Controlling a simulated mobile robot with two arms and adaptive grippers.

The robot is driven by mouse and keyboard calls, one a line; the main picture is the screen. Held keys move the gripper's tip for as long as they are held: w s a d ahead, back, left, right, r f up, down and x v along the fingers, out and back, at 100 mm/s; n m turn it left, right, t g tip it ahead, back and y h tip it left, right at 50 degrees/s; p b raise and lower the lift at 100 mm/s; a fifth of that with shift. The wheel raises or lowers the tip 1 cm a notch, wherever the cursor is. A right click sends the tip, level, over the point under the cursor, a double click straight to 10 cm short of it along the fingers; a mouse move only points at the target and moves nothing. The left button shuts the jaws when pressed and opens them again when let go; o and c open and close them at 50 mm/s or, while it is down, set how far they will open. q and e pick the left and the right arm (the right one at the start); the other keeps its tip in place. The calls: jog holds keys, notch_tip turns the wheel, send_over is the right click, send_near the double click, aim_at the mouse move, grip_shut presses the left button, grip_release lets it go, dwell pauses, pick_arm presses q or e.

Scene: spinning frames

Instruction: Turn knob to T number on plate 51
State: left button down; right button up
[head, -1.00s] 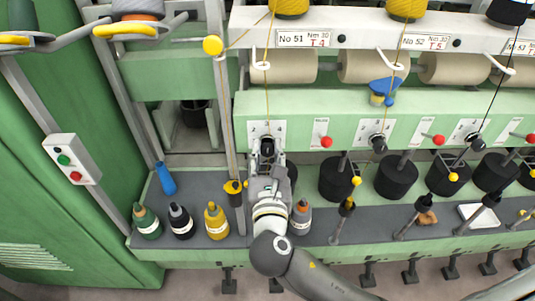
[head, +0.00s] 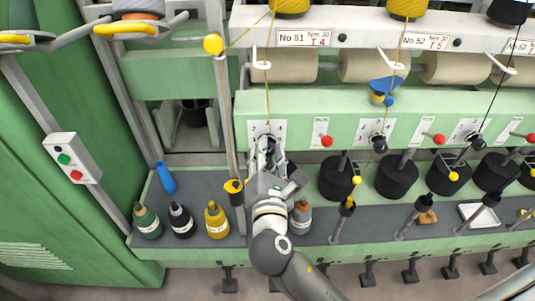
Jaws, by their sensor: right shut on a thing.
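The plate "No 51 Nm 30 T 4" (head: 304,38) is on the white rail at the top, with T 4 in red. Below it, on the green panel, is a white dial plate (head: 278,127) with small numbers. My right gripper (head: 265,146) reaches up from below and is shut on the knob at the lower part of this dial plate. The fingers hide most of the knob, so its pointing direction cannot be read. My left gripper is not in view.
A red-tipped lever (head: 326,141) is just right of the dial plate. Plate 52 (head: 426,43) and its black knob (head: 377,140) are further right. A thread hangs past my gripper. Several bottles (head: 181,221) stand on the grey shelf at left.

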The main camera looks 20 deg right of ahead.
jog(key=m+b, duration=0.1)
jog(key=m, duration=0.3)
jog(key=shift+m, duration=0.4)
dwell(0.4)
jog(key=o, duration=1)
jog(key=shift+s, duration=0.1)
jog(key=v, duration=0.7)
jog(key=shift+s+r, duration=0.1)
jog(key=shift+s, duration=0.05)
